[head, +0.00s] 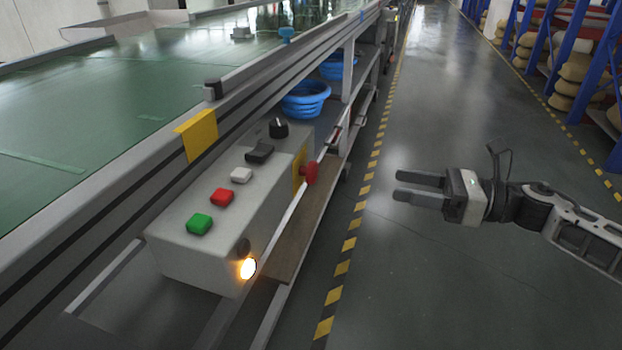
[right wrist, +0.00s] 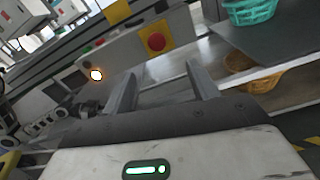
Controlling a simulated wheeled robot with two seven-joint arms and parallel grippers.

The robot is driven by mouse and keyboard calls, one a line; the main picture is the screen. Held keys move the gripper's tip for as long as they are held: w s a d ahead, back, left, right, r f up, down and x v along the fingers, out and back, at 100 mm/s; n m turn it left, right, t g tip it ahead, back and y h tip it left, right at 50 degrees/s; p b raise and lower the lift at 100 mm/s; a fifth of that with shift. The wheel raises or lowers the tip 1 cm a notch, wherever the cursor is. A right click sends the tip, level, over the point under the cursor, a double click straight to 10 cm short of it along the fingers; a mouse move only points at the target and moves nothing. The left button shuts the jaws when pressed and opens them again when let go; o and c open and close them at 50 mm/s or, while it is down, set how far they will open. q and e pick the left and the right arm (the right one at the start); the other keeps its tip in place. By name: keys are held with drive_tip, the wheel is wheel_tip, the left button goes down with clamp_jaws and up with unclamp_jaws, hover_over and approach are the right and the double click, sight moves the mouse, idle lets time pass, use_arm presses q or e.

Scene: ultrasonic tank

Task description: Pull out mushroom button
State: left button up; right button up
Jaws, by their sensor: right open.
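The red mushroom button (head: 310,173) sits on a yellow plate on the right-hand side face of the grey control box (head: 184,262). In the right wrist view the red mushroom button (right wrist: 156,42) shows face-on, on its yellow plate, beyond the fingers. My right gripper (head: 419,187) is open and empty, to the right of the button in the head view, its fingers pointing left towards the box. A clear gap separates fingers and button. The right gripper's fingers (right wrist: 162,88) also show in the right wrist view.
The box top carries green (head: 200,224), red (head: 222,197) and white (head: 241,175) buttons, a black switch (head: 259,152) and a black knob (head: 278,128). A lit lamp (head: 248,268) is on its front. Blue baskets (head: 306,99) stand on the shelf behind. The aisle floor is clear.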

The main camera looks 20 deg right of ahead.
drive_tip(key=p, duration=0.2)
approach(316, 172)
drive_tip(key=x, duration=0.9)
drive_tip(key=shift+w+a, duration=0.1)
drive_tip(key=shift+w, duration=0.15)
use_arm(q)
drive_tip(key=r, duration=0.2)
drive_tip(key=s+r, duration=0.1)
drive_tip(key=shift+a+r+t, duration=0.1)
drive_tip(key=shift+a+t, duration=0.25)
drive_tip(key=shift+t, duration=0.05)
